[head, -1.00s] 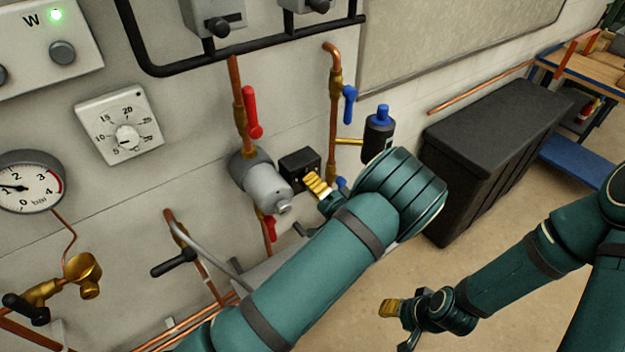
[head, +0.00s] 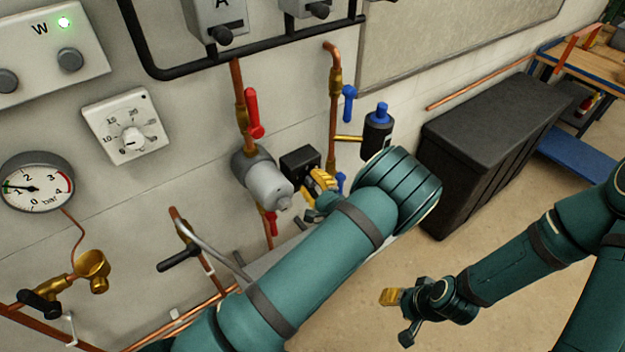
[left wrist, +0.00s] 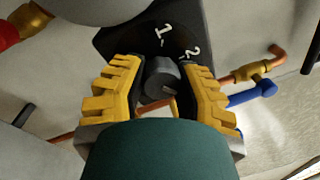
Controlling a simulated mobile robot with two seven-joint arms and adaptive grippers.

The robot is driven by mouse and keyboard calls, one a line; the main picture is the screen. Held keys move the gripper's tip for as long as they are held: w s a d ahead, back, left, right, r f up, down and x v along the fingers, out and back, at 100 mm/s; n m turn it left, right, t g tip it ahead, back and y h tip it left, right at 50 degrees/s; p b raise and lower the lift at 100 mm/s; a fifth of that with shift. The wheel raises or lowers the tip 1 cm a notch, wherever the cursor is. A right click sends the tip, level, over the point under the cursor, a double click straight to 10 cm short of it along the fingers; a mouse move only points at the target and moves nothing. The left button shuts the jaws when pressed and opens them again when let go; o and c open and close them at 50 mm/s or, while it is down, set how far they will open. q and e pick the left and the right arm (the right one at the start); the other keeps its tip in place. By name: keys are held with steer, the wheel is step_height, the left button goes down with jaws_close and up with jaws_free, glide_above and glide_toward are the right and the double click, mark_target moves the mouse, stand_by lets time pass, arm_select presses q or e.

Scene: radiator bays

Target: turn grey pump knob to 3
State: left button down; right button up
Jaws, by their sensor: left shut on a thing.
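The grey pump (head: 266,182) is fixed on the copper pipe, with a black control box (head: 298,160) at its right side. In the left wrist view, the black dial face (left wrist: 150,30) shows white marks 1 and 2; no 3 can be seen. The round grey knob (left wrist: 158,76) sits between the yellow fingers of my left gripper (left wrist: 162,85), which is shut on it. A small light mark on the knob faces the lower right. In the head view, my left gripper (head: 321,186) hides the knob. My right gripper (head: 400,314) is open and empty, low over the floor.
Red valve levers (head: 254,115) and a blue lever (head: 348,103) are close to the pump. A black cylinder with a blue cap (head: 378,130) stands right of it. A dark bin (head: 480,150) is further right. Open floor lies around my right gripper.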

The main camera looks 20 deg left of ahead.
arm_select(q)
steer(key=shift+w+r+m, duration=0.1)
steer(key=shift+r+m, duration=0.1)
steer(key=shift+m, duration=0.5)
steer(key=c, duration=0.6)
jaws_free()
steer(key=shift+f, duration=0.15)
steer(key=v, duration=0.7)
steer(key=shift+s, duration=0.25)
steer(key=shift+d, duration=0.15)
